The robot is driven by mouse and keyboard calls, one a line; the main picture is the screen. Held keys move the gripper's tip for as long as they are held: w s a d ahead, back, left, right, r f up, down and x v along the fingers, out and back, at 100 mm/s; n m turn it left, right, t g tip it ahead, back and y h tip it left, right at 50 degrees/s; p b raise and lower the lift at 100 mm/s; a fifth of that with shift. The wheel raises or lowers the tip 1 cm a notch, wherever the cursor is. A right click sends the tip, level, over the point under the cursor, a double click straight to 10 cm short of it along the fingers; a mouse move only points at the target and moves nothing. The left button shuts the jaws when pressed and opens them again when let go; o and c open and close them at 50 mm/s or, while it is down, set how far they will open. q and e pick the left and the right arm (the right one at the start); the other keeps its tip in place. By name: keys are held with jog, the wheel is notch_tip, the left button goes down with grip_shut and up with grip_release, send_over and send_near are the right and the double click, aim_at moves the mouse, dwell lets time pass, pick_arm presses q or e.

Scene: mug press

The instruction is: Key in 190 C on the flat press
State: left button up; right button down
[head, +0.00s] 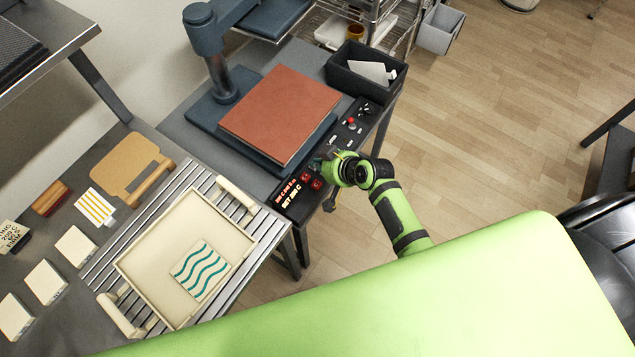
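The flat press has a red-brown pad (280,113) on a dark blue base at the centre. Its black control panel (340,148) runs along the press's front right edge. A lit display (291,191) at the panel's near end has two lines; the lower seems to begin with SET, but the digits are too small to read surely. Red buttons (312,181) sit beside it. My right gripper (322,167) is at the panel, just past these buttons. Its fingertips are small and partly hidden, so contact and opening cannot be told. My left gripper is not in view.
A cream tray (130,268) holding a wavy-striped tile (201,270) lies on a slatted rack at left. A black bin (346,77) stands behind the panel. The wood floor at right is open.

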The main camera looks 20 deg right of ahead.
aim_at(319, 186)
notch_tip(319, 186, down, 8)
jog(key=b, duration=0.8)
jog(key=shift+f, duration=0.4)
jog(key=shift+f, duration=0.1)
dwell(0.7)
jog(key=shift+f+b, duration=0.3)
jog(key=shift+b, duration=0.1)
jog(key=shift+f+b, duration=0.35)
jog(key=shift+f, duration=0.15)
dwell(0.4)
jog(key=shift+r, duration=0.1)
jog(key=shift+r+p, duration=0.8)
jog(key=shift+p, duration=0.15)
jog(key=shift+r, duration=0.1)
